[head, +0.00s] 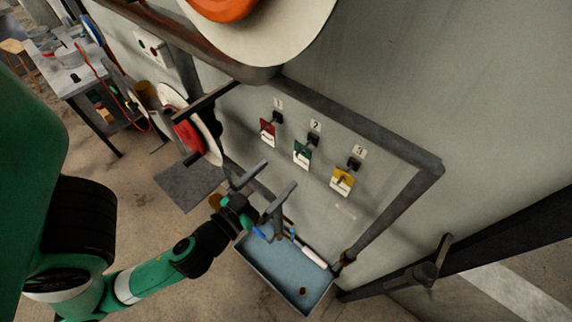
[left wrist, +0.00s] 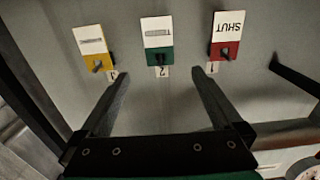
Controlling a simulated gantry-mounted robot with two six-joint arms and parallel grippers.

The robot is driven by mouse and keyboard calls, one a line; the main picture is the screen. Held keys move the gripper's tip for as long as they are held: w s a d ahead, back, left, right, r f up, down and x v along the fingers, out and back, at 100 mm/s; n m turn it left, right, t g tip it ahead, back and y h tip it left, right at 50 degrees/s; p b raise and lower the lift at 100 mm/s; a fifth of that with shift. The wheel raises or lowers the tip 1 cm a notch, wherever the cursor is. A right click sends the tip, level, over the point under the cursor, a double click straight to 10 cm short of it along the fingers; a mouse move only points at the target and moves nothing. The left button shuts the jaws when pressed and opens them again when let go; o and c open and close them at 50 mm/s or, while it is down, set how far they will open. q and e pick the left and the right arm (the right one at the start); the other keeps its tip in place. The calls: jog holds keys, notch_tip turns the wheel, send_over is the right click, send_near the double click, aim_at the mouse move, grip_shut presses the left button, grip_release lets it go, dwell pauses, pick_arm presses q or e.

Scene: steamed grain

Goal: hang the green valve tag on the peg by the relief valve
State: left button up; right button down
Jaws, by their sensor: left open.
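The green tag (head: 302,153) hangs on the middle hook, number 2, on the grey wall. In the left wrist view the green tag (left wrist: 159,42) appears upside down, with a white card on it. My left gripper (head: 279,174) is open and empty, its two fingers apart and pointing at the wall. In its wrist view the fingertips (left wrist: 161,74) lie to either side of the number 2 label, apart from the tag. A red part with a pale disc (head: 190,130) is at the left; I cannot tell whether it is the relief valve. The peg by the relief valve is not clearly visible.
A red tag (head: 267,132) hangs on hook 1 and a yellow tag (head: 342,181) on hook 3, flanking the green one. A dark metal frame (head: 372,126) surrounds the hooks. A blue tray (head: 285,272) with small items is below. A table (head: 72,72) stands far left.

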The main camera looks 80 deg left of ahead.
aim_at(302, 156)
pick_arm(q)
jog(key=p+x, duration=0.1)
jog(key=x, duration=0.9)
jog(key=shift+r, duration=0.15)
jog(key=shift+w+a, duration=0.35)
jog(key=shift+w, duration=0.1)
dwell(0.4)
jog(key=shift+c, duration=0.2)
